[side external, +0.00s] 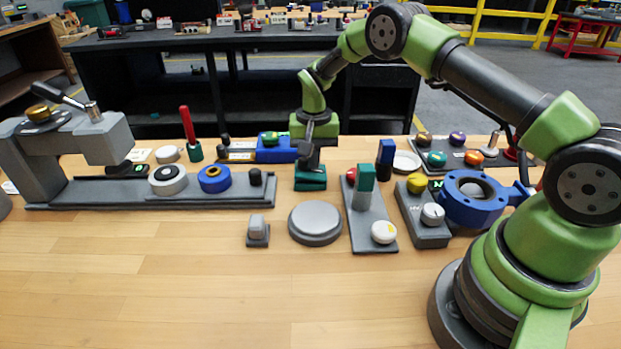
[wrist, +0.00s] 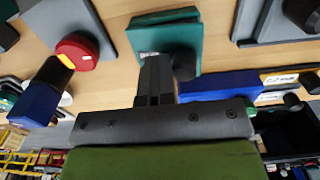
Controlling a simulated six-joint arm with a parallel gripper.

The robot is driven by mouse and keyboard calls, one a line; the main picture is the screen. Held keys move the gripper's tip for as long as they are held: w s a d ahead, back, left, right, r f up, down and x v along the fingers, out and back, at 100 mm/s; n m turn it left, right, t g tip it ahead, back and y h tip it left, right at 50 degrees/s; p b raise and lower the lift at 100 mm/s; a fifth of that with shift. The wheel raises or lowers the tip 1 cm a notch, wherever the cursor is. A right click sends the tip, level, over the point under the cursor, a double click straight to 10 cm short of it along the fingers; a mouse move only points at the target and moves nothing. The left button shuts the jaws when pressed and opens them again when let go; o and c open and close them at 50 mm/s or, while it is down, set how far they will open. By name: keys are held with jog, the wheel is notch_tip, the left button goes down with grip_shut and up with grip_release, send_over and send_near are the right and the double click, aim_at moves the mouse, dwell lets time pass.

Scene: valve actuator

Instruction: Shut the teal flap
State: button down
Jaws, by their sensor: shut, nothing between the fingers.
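A small teal box-like piece (side external: 310,180) stands on the table, with a seam between an upper and a lower teal part; I take the upper part as the teal flap. It also shows in the wrist view (wrist: 170,38), with a dark round knob at its near edge. My gripper (side external: 311,165) points down right at this piece, its fingers shut and empty. In the wrist view the fingertips (wrist: 155,62) overlap its near edge; I cannot tell whether they touch it. The fingers hide part of the piece, and I cannot tell how far the flap stands open.
A grey plate with a teal upright block (side external: 365,179) and a white knob (side external: 384,232) is to the right. A blue block (side external: 276,151) lies behind left. A grey round disc (side external: 315,222) is in front. The table's front left is clear.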

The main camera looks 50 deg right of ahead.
jog(key=shift+w+a+r, duration=0.1)
jog(key=shift+r, duration=0.6)
jog(key=shift+w+a+r, duration=0.1)
jog(key=shift+r, duration=0.6)
jog(key=shift+s+d+r, duration=0.15)
jog(key=shift+r, duration=2.1)
jog(key=shift+w+a+f+t+h, duration=0.2)
jog(key=shift+a+f+t+h, duration=0.05)
jog(key=shift+f, duration=0.25)
jog(key=shift+w+a+f+t+h, duration=0.15)
jog(key=shift+a+f+t+h, duration=0.15)
jog(key=shift+f, duration=0.25)
jog(key=shift+w+a+f+t+h, duration=0.2)
jog(key=shift+f+t+h, duration=0.05)
jog(key=shift+f, duration=0.25)
jog(key=shift+f, duration=0.25)
jog(key=shift+f, duration=1.4)
